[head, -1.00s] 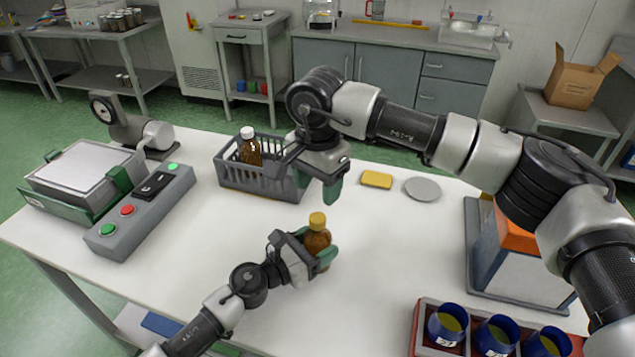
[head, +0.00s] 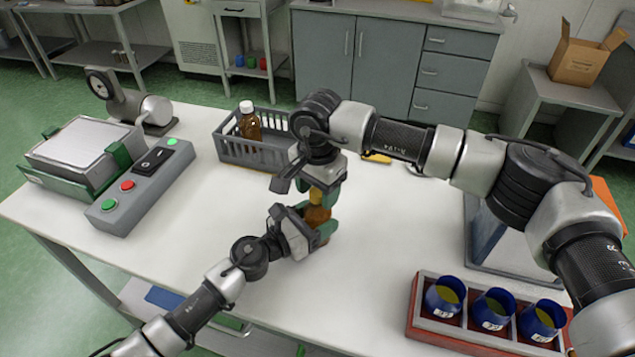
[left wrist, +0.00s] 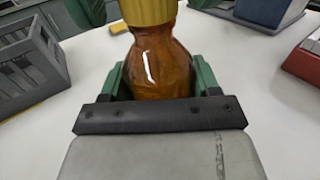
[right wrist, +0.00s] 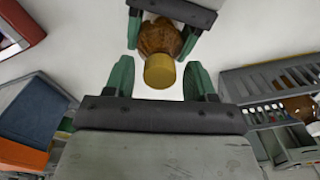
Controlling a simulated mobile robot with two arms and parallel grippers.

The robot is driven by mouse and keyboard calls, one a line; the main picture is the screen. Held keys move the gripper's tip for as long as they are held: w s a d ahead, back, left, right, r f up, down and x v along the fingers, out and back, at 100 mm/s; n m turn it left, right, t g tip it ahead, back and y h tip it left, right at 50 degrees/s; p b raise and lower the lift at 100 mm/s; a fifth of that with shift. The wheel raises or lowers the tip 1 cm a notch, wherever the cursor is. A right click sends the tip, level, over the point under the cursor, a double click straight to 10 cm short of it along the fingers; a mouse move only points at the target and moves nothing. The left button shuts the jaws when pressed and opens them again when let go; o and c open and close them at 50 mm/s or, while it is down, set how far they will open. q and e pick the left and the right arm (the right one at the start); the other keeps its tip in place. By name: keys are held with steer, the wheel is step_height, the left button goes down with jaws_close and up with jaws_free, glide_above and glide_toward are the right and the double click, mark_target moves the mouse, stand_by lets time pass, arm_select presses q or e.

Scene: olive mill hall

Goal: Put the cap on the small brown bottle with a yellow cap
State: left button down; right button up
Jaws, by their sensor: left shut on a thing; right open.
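The small brown bottle (left wrist: 160,62) stands upright with its yellow cap (left wrist: 150,10) on top of its neck in the left wrist view. My left gripper (head: 312,232) is shut around the bottle's body. My right gripper (head: 318,192) is directly above, pointing down. In the right wrist view the yellow cap (right wrist: 160,71) lies between the open green fingers of my right gripper (right wrist: 157,80), with gaps on both sides. In the head view the right gripper's fingers hide most of the cap. How tightly the cap sits cannot be told.
A grey basket (head: 232,153) holding a brown bottle with a white cap (head: 249,122) stands behind. A yellow block (head: 377,158) lies behind the right arm. A red tray (head: 412,325) with blue cups is at front right. A control box (head: 146,190) is at left.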

steer(key=shift+c, duration=0.5)
steer(key=c, duration=0.8)
steer(key=m, duration=0.4)
steer(key=shift+c, duration=0.3)
steer(key=m, duration=0.9)
steer(key=shift+m, duration=0.4)
steer(key=m, duration=0.5)
steer(key=o, duration=1)
